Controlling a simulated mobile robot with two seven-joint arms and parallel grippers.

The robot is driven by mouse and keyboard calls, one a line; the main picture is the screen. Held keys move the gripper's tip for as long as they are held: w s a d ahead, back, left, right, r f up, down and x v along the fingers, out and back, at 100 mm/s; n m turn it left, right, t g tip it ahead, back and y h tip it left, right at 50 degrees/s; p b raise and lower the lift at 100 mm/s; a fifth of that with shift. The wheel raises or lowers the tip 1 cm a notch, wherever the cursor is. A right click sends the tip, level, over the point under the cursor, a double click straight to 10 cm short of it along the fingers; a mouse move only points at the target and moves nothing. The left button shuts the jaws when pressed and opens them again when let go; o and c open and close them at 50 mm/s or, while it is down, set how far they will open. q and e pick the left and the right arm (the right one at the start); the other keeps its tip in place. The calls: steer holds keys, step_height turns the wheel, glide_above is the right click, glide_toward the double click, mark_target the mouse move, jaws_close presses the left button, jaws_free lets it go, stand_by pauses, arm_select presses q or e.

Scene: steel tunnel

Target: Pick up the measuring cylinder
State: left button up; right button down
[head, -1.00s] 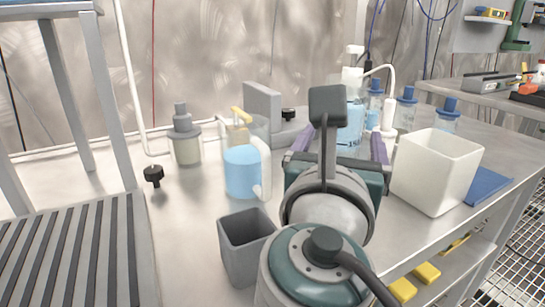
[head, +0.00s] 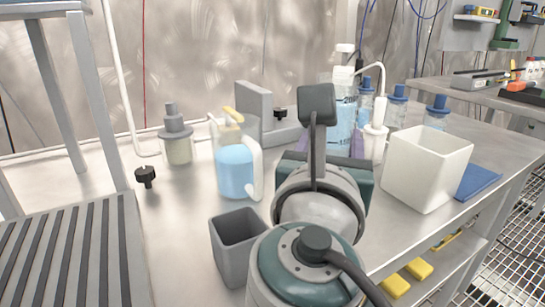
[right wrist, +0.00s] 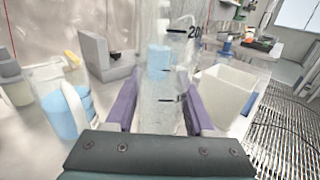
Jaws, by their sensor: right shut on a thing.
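The measuring cylinder (right wrist: 160,112) is clear, with dark graduation marks and a number near the top of the right wrist view. It stands upright between the purple fingers of my right gripper (right wrist: 159,100), which is shut on it. In the head view my right gripper (head: 342,145) is mostly hidden behind my own wrist, and the cylinder is hard to separate from the bottle behind it. My left gripper is not in view.
A jug of blue liquid (head: 235,170) and a grey open box (head: 238,232) stand left of my arm. A white square container (head: 425,168) and blue-capped bottles (head: 437,112) stand right. A grey-lidded jar (head: 176,145) is further left.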

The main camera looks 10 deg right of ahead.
steer(key=shift+r+p, duration=0.3)
steer(key=shift+r, duration=0.25)
step_height(320, 180, up, 19)
steer(key=p, duration=0.8)
steer(key=shift+p, duration=0.3)
steer(key=shift+d+f, duration=0.1)
